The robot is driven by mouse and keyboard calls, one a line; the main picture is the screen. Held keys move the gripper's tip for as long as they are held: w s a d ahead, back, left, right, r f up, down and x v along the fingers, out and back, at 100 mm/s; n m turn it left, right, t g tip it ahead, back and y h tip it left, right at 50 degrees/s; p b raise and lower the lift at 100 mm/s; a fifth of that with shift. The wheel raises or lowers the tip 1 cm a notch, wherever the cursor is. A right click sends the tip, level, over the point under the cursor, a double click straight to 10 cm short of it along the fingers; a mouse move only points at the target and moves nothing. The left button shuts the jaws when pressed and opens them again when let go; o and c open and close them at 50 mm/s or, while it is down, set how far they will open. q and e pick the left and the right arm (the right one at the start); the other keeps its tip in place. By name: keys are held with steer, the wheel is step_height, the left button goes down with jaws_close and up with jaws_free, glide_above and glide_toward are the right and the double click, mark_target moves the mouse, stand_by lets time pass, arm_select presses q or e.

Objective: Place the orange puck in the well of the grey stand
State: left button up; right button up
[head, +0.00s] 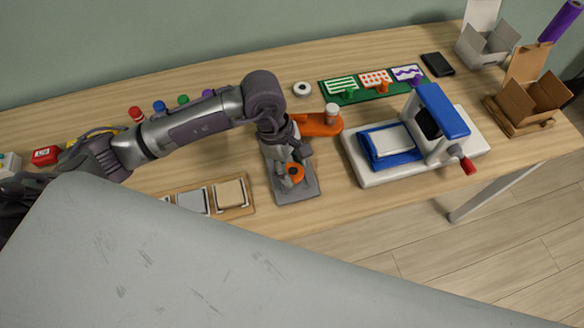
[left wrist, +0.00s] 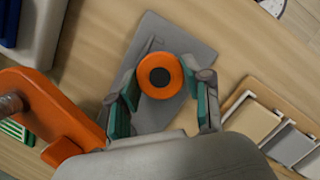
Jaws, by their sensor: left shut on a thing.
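The orange puck (head: 294,170) has a dark round centre. My left gripper (head: 287,169) points down and is shut on it. In the left wrist view the orange puck (left wrist: 168,91) sits between the two fingers of my left gripper (left wrist: 161,80). The grey stand (head: 308,190) lies under the gripper near the table's front edge. In the left wrist view its flat grey plate (left wrist: 185,40) spreads below and beyond the puck. The puck and gripper hide the well, and I cannot tell whether the puck touches the stand. My right gripper is not in view.
An orange arm with a pale knob (head: 318,124) stands close behind the gripper. A white and blue press (head: 365,175) is to the right. A wooden tray with pads (head: 238,210) is to the left. A green board (head: 350,97) lies behind.

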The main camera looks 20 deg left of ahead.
arm_select(q)
steer(key=shift+f, duration=0.9)
steer(key=shift+f, duration=0.1)
steer(key=o, duration=0.6)
steer(key=shift+f, duration=0.1)
steer(key=o, duration=0.4)
steer(key=shift+o, duration=0.2)
steer(key=shift+r, duration=0.25)
steer(key=b+v, duration=0.1)
steer(key=v, duration=1.1)
steer(key=shift+b, duration=0.3)
